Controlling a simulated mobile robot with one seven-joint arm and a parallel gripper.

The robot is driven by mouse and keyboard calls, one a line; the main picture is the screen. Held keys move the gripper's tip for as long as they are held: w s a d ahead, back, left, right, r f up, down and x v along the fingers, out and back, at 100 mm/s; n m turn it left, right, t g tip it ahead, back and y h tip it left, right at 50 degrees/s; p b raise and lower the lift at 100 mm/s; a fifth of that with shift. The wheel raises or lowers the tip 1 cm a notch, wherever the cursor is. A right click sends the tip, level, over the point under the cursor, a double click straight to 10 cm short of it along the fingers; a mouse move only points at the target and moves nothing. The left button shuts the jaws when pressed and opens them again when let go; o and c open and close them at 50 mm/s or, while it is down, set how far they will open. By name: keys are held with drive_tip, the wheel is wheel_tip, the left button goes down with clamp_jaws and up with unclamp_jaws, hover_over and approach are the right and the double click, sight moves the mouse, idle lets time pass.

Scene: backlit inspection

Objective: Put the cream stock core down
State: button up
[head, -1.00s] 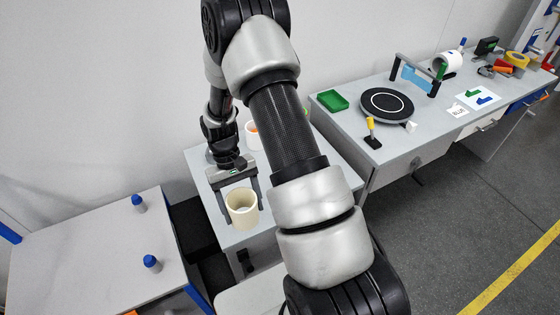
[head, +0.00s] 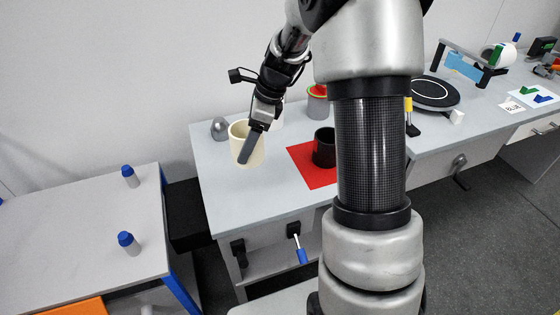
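The cream stock core (head: 240,131) is a hollow, upright cylinder at the left part of the grey bench (head: 235,190). My gripper (head: 251,146) is at the core, seen from the side. One dark finger lies across the core's near face, and the other finger is hidden. The gripper appears shut on the core. I cannot tell whether the core's base touches the bench top or is a little above it.
A grey domed object (head: 219,129) stands close left of the core. A black cylinder (head: 324,148) stands on a red mat (head: 309,172) to the right. The bench's front left is clear.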

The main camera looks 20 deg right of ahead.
wheel_tip(320, 180, down, 10)
drive_tip(key=b, duration=0.3)
drive_tip(key=shift+w+r, duration=0.1)
drive_tip(key=o, duration=1.1)
